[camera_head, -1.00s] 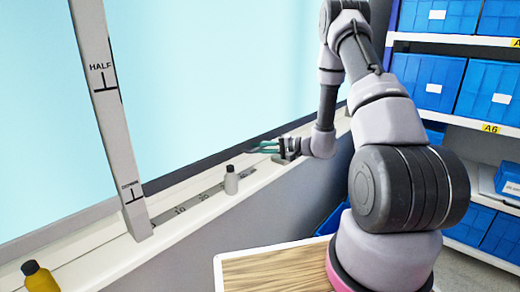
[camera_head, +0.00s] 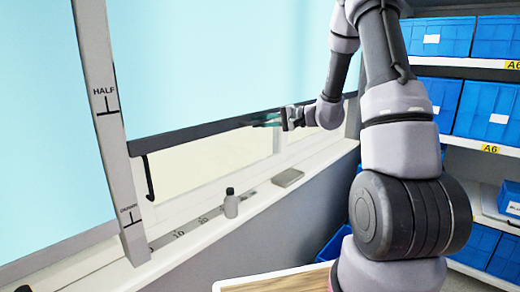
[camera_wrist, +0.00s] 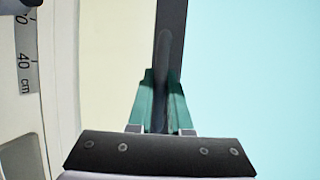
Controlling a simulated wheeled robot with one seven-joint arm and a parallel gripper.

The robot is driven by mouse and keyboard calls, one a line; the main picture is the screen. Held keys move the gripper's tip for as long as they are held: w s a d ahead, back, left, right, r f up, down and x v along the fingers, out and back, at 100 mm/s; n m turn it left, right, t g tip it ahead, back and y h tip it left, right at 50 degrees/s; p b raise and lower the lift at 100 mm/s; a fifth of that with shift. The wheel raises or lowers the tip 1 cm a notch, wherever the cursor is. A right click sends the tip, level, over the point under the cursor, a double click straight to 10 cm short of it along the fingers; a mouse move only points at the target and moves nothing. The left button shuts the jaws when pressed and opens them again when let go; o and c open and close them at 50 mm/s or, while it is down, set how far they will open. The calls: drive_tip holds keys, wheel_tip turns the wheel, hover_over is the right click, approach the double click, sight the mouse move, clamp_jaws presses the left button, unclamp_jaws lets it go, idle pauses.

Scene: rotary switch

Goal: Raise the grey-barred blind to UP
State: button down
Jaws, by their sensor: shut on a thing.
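The light blue blind (camera_head: 230,60) has a dark grey bottom bar (camera_head: 190,136). The bar's left end stands between the HALF mark (camera_head: 106,112) and the DOWN mark (camera_head: 130,221) on the grey post. Pale window shows below the bar. My gripper (camera_head: 272,119) is at the bar towards its right. In the wrist view, my gripper's green fingers (camera_wrist: 161,95) are shut on a dark rounded handle (camera_wrist: 163,65) in front of the bar (camera_wrist: 171,18). The handle's lower part is hidden between the fingers. The UP mark is not in view.
The white sill (camera_head: 200,232) carries a grey bottle (camera_head: 231,205), a flat grey block (camera_head: 287,178) and a centimetre scale (camera_head: 185,232). A dark hook (camera_head: 149,180) hangs below the bar beside the post (camera_head: 98,60). Shelves with blue bins (camera_head: 437,38) stand at right.

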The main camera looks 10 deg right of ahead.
wheel_tip(320, 180, up, 40)
drive_tip(key=shift+r, duration=0.15)
drive_tip(key=c, duration=0.8)
unclamp_jaws()
drive_tip(key=shift+c, duration=0.2)
drive_tip(key=v, duration=1.1)
